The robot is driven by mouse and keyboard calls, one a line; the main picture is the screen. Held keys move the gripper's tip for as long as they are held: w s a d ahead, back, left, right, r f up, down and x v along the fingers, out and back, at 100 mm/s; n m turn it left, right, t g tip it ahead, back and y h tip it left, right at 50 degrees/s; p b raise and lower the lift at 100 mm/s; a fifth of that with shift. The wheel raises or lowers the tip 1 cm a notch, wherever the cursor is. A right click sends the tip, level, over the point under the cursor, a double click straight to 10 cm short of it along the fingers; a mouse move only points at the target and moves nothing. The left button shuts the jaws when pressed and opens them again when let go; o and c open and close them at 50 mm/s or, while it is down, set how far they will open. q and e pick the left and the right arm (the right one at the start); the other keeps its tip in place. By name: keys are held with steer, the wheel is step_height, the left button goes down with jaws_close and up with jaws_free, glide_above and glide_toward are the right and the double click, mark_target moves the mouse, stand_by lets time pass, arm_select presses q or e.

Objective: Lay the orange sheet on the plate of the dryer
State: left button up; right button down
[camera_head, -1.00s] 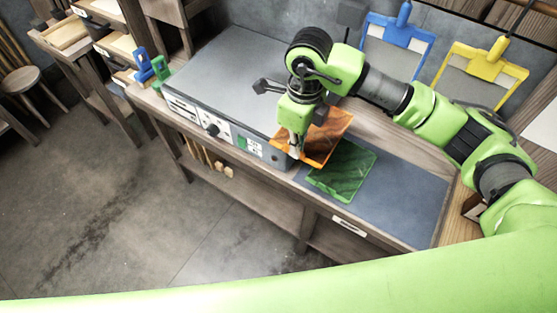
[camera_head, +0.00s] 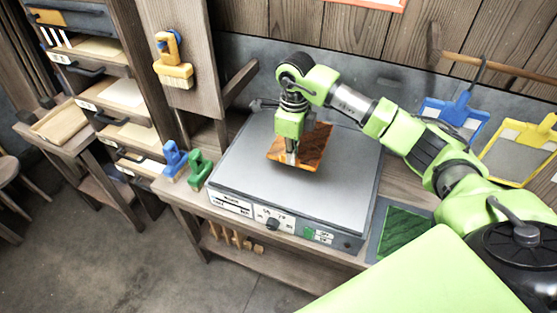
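The orange sheet (camera_head: 313,146) is over the grey plate (camera_head: 335,192) of the dryer (camera_head: 258,212), towards the plate's back middle. My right gripper (camera_head: 291,158) points down and is shut on the sheet near its front left part. The fingertips are small here and partly merge with the sheet. I cannot tell whether the sheet touches the plate or is just above it. The rest of the plate is bare. My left gripper is not in view.
A green sheet (camera_head: 404,232) lies on a blue-grey mat right of the dryer. Blue and green brushes (camera_head: 187,163) stand at its left. A blue frame (camera_head: 455,112) and a yellow frame (camera_head: 517,155) hang at the back right. Drawers stand at the left.

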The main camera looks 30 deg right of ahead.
steer(key=shift+s+d+f+b, duration=0.3)
steer(key=shift+d+f+b, duration=0.1)
steer(key=shift+f, duration=0.65)
step_height(320, 180, down, 3)
steer(key=shift+w+a+b, duration=0.15)
steer(key=shift+b, duration=0.9)
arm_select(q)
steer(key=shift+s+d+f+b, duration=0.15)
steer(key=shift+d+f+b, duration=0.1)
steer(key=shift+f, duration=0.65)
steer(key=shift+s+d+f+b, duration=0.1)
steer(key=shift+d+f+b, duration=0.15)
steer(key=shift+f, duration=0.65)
arm_select(e)
steer(key=shift+f, duration=0.8)
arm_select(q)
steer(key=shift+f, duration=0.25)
arm_select(e)
steer(key=shift+f, duration=0.25)
steer(key=c, duration=2.2)
jaws_free()
